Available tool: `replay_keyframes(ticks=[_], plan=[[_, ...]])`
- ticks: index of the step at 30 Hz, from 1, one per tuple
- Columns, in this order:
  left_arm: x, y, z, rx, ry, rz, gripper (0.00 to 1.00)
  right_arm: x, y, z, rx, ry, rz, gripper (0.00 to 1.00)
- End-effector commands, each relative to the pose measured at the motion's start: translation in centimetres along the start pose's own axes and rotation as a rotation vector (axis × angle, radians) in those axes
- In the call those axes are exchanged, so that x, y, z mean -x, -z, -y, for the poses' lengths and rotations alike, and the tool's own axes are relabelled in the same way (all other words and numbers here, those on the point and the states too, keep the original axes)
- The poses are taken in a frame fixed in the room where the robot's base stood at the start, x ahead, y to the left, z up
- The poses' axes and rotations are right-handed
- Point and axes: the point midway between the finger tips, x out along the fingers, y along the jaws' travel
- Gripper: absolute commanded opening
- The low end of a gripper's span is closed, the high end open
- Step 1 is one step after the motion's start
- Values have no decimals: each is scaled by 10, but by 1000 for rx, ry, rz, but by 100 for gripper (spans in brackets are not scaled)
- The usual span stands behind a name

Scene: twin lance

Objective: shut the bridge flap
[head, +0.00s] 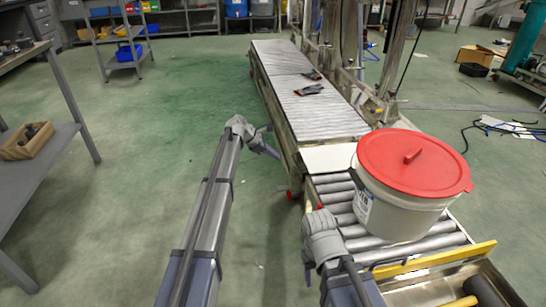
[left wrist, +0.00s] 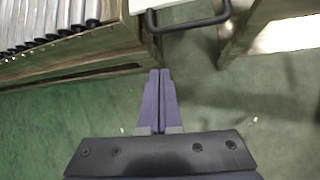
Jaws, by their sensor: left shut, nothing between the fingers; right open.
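The bridge flap (head: 335,157) is a pale panel between the far and near roller conveyors. It looks about flat, but I cannot tell whether it is fully level. In the left wrist view a corner of the white panel (left wrist: 160,3) shows at the top, with a black bar handle (left wrist: 190,24) on its edge. My left gripper (head: 268,151) is left of the conveyor, near the flap's side. Its fingers (left wrist: 160,72) are shut and empty, apart from the handle in that view. My right gripper (head: 307,272) is open, low beside the near conveyor; its fingers are barely visible.
A white bucket with a red lid (head: 410,190) stands on the near rollers (head: 345,215), close to the flap. Dark small items (head: 309,90) lie on the far conveyor (head: 315,112). A yellow bar (head: 435,260) crosses the near end.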

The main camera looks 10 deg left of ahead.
Motion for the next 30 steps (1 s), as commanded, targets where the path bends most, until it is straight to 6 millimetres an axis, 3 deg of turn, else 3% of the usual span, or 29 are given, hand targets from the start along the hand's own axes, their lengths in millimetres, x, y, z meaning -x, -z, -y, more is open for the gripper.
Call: replay_keyframes(ticks=[3, 15, 21, 30], plan=[[-26, 3, 1, -2, 1, 0, 0, -22, 1, 2, 0, 0, 0, 60], [-77, 2, 0, -2, 1, 0, 0, -60, 3, 6, 0, 0, 0, 60], [-56, -19, 0, -1, 0, 0, 0, -30, 2, 3, 0, 0, 0, 60], [-46, -32, 0, -1, 0, 0, 0, -15, 1, 2, 0, 0, 0, 60]])
